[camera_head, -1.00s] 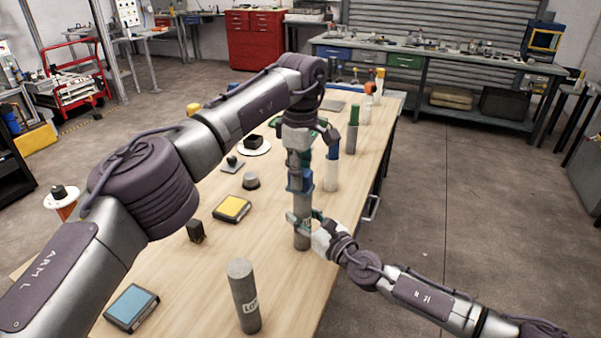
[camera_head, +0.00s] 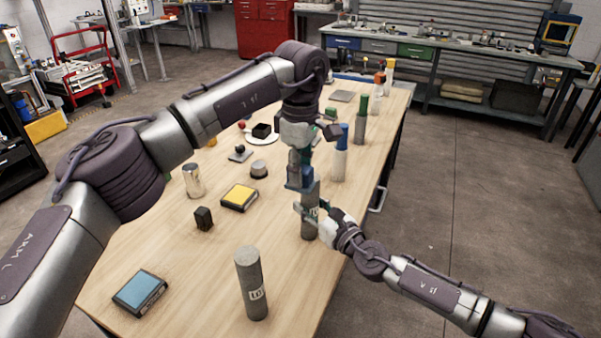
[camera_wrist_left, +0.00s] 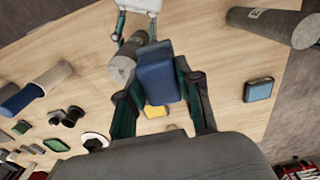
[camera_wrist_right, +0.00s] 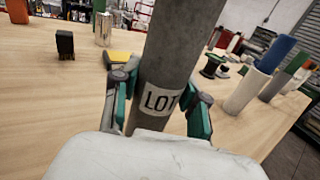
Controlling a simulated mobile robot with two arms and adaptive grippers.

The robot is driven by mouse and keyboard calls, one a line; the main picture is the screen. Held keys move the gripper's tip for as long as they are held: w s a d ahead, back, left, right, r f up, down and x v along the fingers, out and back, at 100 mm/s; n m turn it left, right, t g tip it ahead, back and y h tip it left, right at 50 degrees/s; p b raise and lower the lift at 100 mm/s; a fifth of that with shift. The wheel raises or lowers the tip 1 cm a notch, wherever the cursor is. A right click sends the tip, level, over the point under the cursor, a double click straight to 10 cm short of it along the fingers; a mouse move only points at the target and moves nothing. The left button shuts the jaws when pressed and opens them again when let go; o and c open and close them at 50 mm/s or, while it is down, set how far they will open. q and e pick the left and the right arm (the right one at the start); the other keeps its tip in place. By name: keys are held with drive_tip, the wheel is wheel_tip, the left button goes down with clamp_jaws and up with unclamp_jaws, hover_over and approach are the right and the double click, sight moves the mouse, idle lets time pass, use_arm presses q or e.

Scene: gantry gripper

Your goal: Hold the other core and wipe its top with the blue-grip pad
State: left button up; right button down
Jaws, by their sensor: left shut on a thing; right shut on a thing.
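One grey core (camera_head: 310,222) with a label stands upright on the bench in the head view. My right gripper (camera_head: 314,212) is shut around it; the right wrist view shows its LOT label (camera_wrist_right: 160,99) between the fingers. My left gripper (camera_head: 299,170) is shut on the blue-grip pad (camera_wrist_left: 157,80), right at the top of the held core. In the left wrist view the core's round end (camera_wrist_left: 121,69) shows beside the pad; whether they touch I cannot tell. A second grey core (camera_head: 252,285) stands free at the near end of the bench.
Near the held core stand a blue-topped white bottle (camera_head: 340,160) and a green-topped cylinder (camera_head: 361,122). To the left are a yellow pad (camera_head: 240,197), a small black block (camera_head: 204,218), a metal can (camera_head: 193,181) and a blue-topped pad (camera_head: 140,292).

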sight(301, 167)
use_arm(q)
drive_tip(key=shift+r, duration=2.5)
drive_tip(key=shift+r, duration=0.1)
drive_tip(key=shift+r, duration=1.4)
use_arm(e)
drive_tip(key=c, duration=0.5)
unclamp_jaws()
drive_tip(key=shift+s+d, duration=0.1)
